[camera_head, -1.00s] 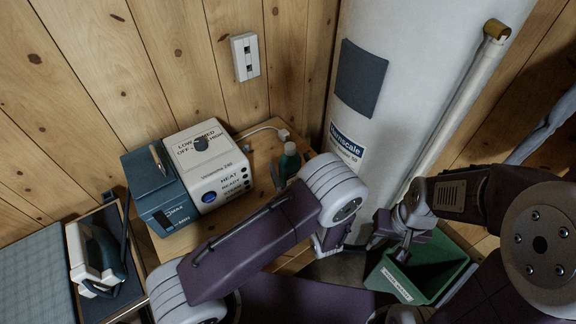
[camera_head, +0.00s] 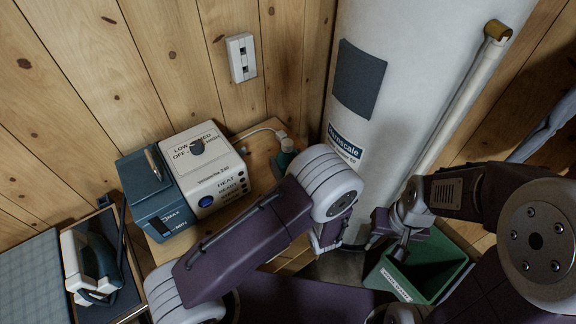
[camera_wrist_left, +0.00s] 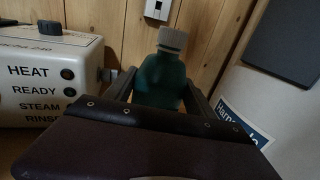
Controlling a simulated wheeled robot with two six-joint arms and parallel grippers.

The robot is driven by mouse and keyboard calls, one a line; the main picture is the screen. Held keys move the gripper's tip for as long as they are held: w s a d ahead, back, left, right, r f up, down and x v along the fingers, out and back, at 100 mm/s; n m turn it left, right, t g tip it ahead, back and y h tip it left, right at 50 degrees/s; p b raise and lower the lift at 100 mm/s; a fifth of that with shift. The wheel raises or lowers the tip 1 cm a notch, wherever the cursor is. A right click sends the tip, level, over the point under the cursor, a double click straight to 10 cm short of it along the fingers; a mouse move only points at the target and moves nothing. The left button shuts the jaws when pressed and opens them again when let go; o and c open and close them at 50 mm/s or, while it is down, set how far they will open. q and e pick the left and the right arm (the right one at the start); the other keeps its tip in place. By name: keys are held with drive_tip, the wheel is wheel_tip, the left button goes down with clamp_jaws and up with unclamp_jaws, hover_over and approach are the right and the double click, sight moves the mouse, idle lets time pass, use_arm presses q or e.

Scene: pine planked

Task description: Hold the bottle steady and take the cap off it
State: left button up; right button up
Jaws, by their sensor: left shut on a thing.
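The teal bottle (camera_wrist_left: 160,82) stands upright in the left wrist view with its grey cap (camera_wrist_left: 173,39) on. My left gripper (camera_wrist_left: 158,92) has one finger on each side of the bottle's body and is shut on it, below the cap. In the head view only the upper part of the bottle (camera_head: 286,157) shows; my left arm hides the rest and the left fingers. My right gripper (camera_head: 391,248) hangs above the green bin, away from the bottle, its fingers apart and nothing seen between them.
A white and blue steam appliance (camera_head: 205,165) stands left of the bottle on a wooden surface (camera_head: 262,150). A white cylindrical tank (camera_head: 385,130) stands close on the right. The green bin (camera_head: 440,270) is below the right gripper. An iron (camera_head: 91,262) sits far left.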

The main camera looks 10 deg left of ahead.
sight(288, 144)
use_arm(q)
wheel_tip(288, 144, up, 8)
drive_tip(key=shift+f+p, duration=0.15)
drive_tip(key=shift+p, duration=0.2)
drive_tip(key=o, duration=0.9)
clamp_jaws()
